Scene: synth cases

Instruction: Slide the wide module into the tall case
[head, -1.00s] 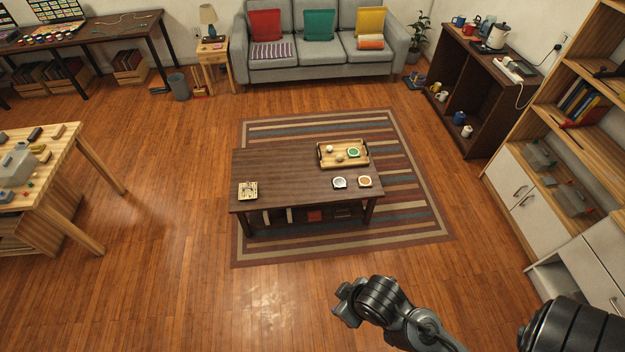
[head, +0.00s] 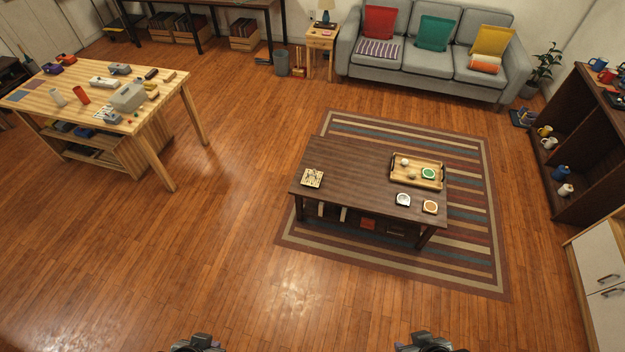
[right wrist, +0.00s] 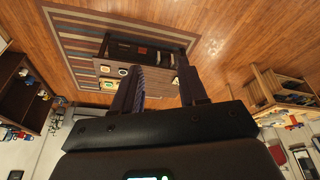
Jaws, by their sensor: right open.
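The light wooden workbench (head: 58,103) at the left of the head view bears several small parts. Among them is a grey box-like case (head: 130,97) near its right end, and a long pale block (head: 103,82) behind it. From this distance I cannot tell which are the tall case and the wide module. My left gripper (head: 197,343) shows only partly at the bottom edge, far from the bench; its fingers are not clear. My right gripper (head: 428,342) is at the bottom edge too. In the right wrist view its two fingers (right wrist: 162,90) stand apart with nothing between them.
A low dark coffee table (head: 350,170) with a wooden tray (head: 442,185) stands on a striped rug (head: 470,265). A grey sofa (head: 430,65) is behind it. A dark shelf (head: 570,150) and pale cabinet (head: 600,275) are at the right. The floor (head: 215,230) between bench and rug is clear.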

